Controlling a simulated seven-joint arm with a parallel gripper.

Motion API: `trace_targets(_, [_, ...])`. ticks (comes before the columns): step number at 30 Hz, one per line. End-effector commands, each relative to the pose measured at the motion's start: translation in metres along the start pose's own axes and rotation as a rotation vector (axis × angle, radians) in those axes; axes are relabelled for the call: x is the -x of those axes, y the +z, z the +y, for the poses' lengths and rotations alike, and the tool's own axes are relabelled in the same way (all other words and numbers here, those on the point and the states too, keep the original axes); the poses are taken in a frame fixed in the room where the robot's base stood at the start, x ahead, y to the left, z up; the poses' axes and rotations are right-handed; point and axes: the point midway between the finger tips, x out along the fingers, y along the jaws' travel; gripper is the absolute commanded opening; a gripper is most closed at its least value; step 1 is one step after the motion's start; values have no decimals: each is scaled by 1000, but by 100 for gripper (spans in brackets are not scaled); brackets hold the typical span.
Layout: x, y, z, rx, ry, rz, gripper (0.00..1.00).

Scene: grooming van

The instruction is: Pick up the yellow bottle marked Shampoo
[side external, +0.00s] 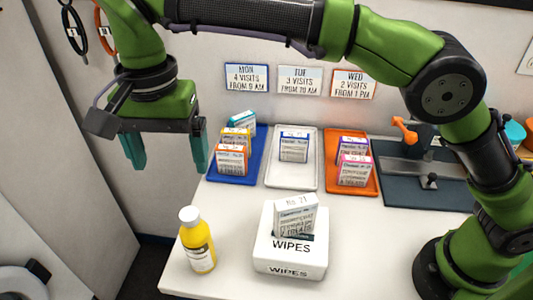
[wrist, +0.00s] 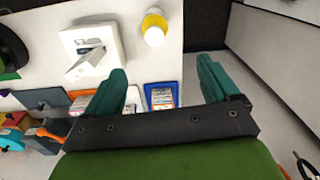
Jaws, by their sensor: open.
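A yellow bottle (side external: 197,245) with a white cap and a pale label stands upright near the front left corner of the white counter. Its label is too small to read. In the wrist view the yellow bottle (wrist: 155,24) shows from above at the top, near the counter edge. My gripper (side external: 169,162) hangs with fingers pointing down, high above and behind the bottle, left of the trays. Its teal fingers are spread with nothing between them. They also show in the wrist view, where my gripper (wrist: 163,75) is apart from the bottle.
A white wipes box (side external: 291,262) holding an upright carton (side external: 296,215) stands right of the bottle. Blue (side external: 256,150), white (side external: 309,178) and orange (side external: 372,183) trays with small boxes line the wall. The counter's left edge is close to the bottle. Counter between bottle and trays is clear.

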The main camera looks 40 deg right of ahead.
Motion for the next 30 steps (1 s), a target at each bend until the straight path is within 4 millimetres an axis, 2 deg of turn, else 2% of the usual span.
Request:
trace_targets(1, [4, 2, 3, -43, 8, -8, 88])
trace_targets(5, [-6, 3, 7, -89, 30, -18, 88])
trace_targets(8, [-21, 3, 7, -88, 31, -18, 88])
trace_targets(18, [-92, 5, 9, -86, 29, -20, 88])
trace_targets(30, [-131, 6, 10, -84, 27, -19, 88])
